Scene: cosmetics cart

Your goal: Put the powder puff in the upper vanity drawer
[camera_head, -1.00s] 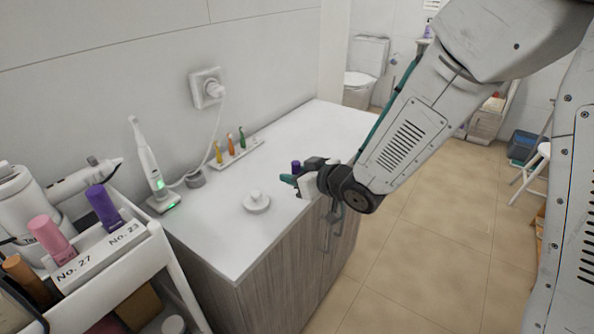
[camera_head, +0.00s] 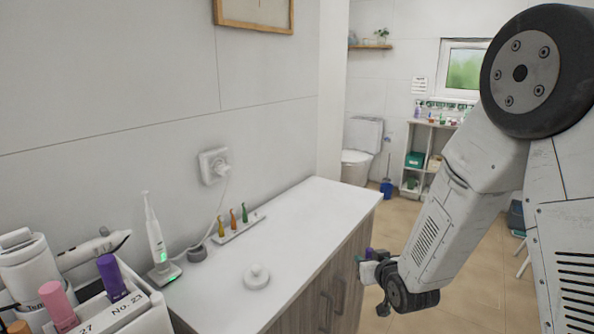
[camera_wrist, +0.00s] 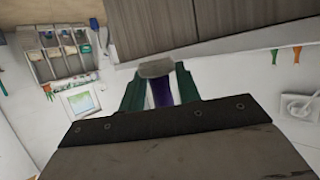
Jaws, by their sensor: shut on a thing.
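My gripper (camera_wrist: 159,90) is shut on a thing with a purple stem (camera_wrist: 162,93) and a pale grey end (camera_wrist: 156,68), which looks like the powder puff. Its green fingers sit on both sides of the stem. In the head view my gripper (camera_head: 368,270) hangs in front of the vanity, off the right edge of the white top (camera_head: 310,215), with a bit of purple above it. The vanity's grey wood front (camera_head: 352,268) has vertical handles and looks closed. Wood panels (camera_wrist: 200,25) fill the top of the wrist view. I cannot make out the upper drawer.
A white knobbed disc (camera_head: 257,276), a tray of small coloured brushes (camera_head: 238,228) and an electric toothbrush (camera_head: 155,235) stand on the vanity top. A white cart (camera_head: 140,315) with bottles is at lower left. The tan floor (camera_head: 455,310) right of the vanity is clear.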

